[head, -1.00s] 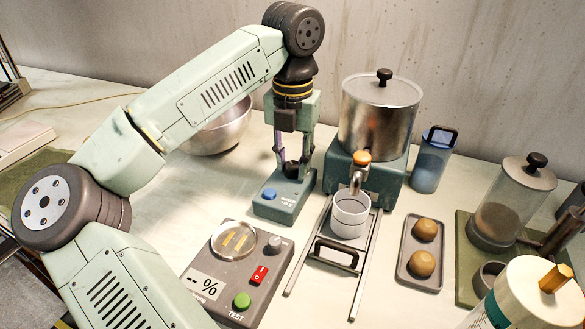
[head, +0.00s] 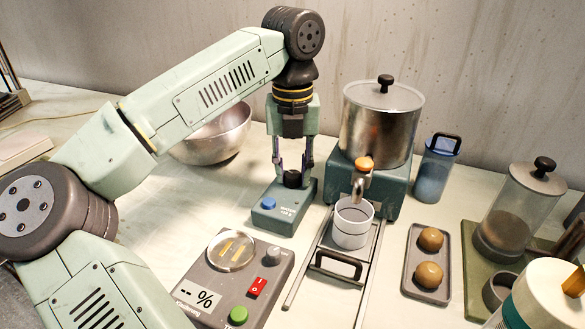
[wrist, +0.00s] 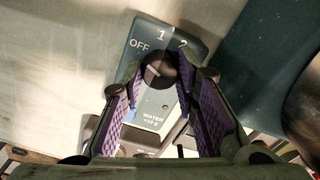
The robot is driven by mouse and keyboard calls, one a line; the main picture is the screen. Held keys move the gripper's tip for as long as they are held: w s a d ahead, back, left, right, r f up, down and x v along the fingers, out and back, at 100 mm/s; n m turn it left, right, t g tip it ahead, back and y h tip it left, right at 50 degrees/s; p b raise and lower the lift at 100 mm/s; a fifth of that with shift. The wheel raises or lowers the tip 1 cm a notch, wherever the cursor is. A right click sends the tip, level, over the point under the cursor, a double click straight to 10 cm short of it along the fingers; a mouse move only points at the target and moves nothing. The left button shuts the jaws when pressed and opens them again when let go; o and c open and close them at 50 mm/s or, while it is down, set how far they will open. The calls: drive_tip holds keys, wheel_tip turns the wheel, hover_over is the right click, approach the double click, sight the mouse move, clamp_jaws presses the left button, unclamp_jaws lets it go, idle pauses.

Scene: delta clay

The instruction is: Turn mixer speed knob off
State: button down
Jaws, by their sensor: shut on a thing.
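The dark round knob (wrist: 158,68) sits on a teal control box (wrist: 180,40) marked OFF, 1 and 2 in the wrist view. A pale pointer line on the knob appears to slant toward OFF. In the head view the knob (head: 292,180) is on the box (head: 270,222), which also has a blue button. My gripper (head: 293,172) points straight down over it. Its purple-padded fingers are shut on the knob, one on each side; in the wrist view the gripper (wrist: 161,72) frames it. The exact contact is partly hidden.
A metal bowl (head: 222,138) stands behind my arm. A steel pot dispenser (head: 380,125) is to the right, with a white cup (head: 353,222) under its spout. A grey tester (head: 275,275) lies in front. A tray (head: 411,285) with two brown balls is at right.

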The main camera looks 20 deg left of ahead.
sight(293, 174)
drive_tip(key=c, duration=1.2)
unclamp_jaws()
drive_tip(key=shift+r, duration=3.8)
